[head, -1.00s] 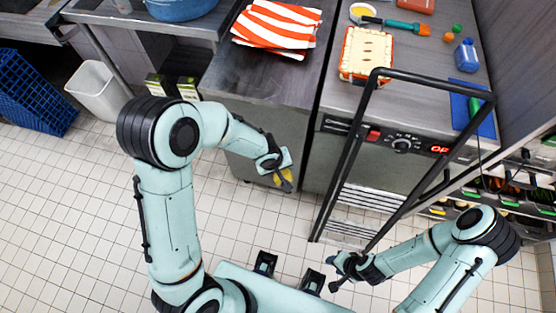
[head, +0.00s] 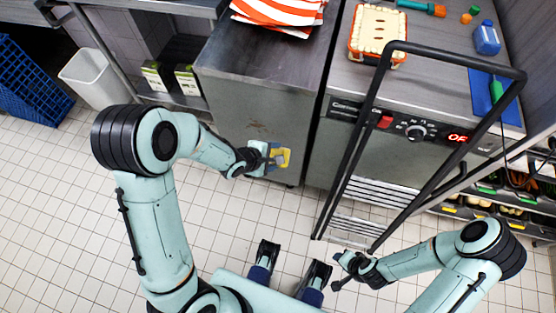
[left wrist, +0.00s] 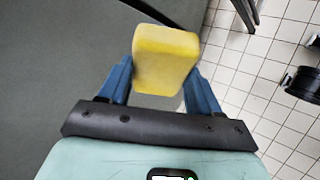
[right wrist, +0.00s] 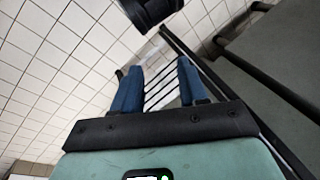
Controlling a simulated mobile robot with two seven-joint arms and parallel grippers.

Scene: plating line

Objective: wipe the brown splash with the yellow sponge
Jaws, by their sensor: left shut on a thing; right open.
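The yellow sponge (head: 283,157) is in my left gripper (head: 268,158), in front of the grey cabinet (head: 225,100). In the left wrist view the sponge (left wrist: 165,58) sits between both fingers of the left gripper (left wrist: 160,75), which is shut on it. A small, faint brown splash (head: 258,127) shows on the cabinet's front face, just above the sponge in the head view. I cannot tell whether the sponge touches the cabinet. My right gripper (head: 340,275) is low at the right, away from the splash; its fingers (right wrist: 155,85) are open and empty in the right wrist view.
A black rail frame (head: 372,125) stands before the oven (head: 405,130), right of the cabinet. A white bin (head: 95,80) and blue crate (head: 30,85) are on the left. Striped cloth (head: 275,15) lies on the counter. Tiled floor (head: 70,190) is clear at left.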

